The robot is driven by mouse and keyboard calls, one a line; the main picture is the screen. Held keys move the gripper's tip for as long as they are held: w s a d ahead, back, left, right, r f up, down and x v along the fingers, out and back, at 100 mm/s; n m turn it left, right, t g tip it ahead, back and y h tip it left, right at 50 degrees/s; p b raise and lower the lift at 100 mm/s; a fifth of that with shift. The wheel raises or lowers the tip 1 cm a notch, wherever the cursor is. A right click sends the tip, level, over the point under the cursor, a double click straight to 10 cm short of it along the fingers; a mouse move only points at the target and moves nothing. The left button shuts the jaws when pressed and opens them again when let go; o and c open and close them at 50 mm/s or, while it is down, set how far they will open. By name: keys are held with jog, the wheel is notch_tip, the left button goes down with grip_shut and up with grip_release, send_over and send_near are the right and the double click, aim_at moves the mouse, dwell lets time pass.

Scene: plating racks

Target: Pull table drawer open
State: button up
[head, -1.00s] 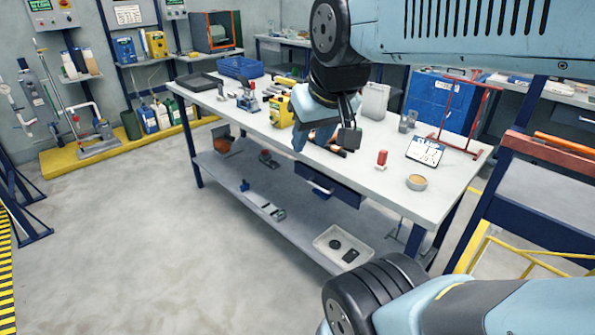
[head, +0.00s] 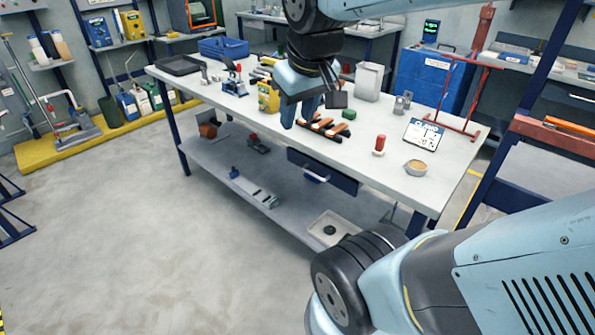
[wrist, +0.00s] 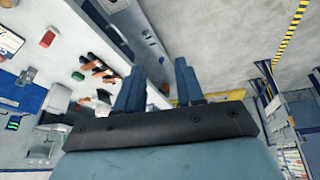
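The table drawer (head: 340,178) has a dark blue front below the near long edge of the workbench (head: 385,178). It looks shut. Its pale bar handle (head: 315,176) is on the front. My gripper (head: 300,115) is above the bench's near edge, above and slightly left of the handle, and apart from it. In the wrist view my gripper (wrist: 158,85) has its two blue fingers spread with nothing between them. The drawer front (wrist: 104,25) shows there at upper left, beyond the fingers.
Orange-and-black clamps (head: 325,128) lie on the bench right beside my gripper. A lower shelf (head: 270,183) runs under the drawer. Floor in front is clear.

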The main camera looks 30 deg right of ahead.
jog(key=w+d+f+n+g+h, duration=0.2)
jog(key=w+f+n+g+h, duration=0.2)
jog(key=w+f+n, duration=0.4)
jog(key=w+d+f+n+g+h, duration=0.25)
jog(key=w+f+n+g, duration=0.3)
jog(key=w+f, duration=0.3)
jog(key=w+f+n+t+h, duration=0.1)
jog(key=w+f+n+h, duration=0.25)
jog(key=f+n, duration=0.4)
jog(key=w+f+n+t+h, duration=0.2)
jog(key=f+n+h, duration=0.35)
jog(key=f, duration=0.35)
jog(key=w+f+n+t+h, duration=0.1)
jog(key=w+f+n+h, duration=0.25)
jog(key=f+n, duration=0.45)
jog(key=s+d+r+m, duration=0.1)
jog(key=d, duration=1.1)
jog(key=shift+s+d+r+h, duration=0.2)
jog(key=shift+d+r+h, duration=0.05)
jog(key=shift+d+h, duration=0.1)
grip_shut()
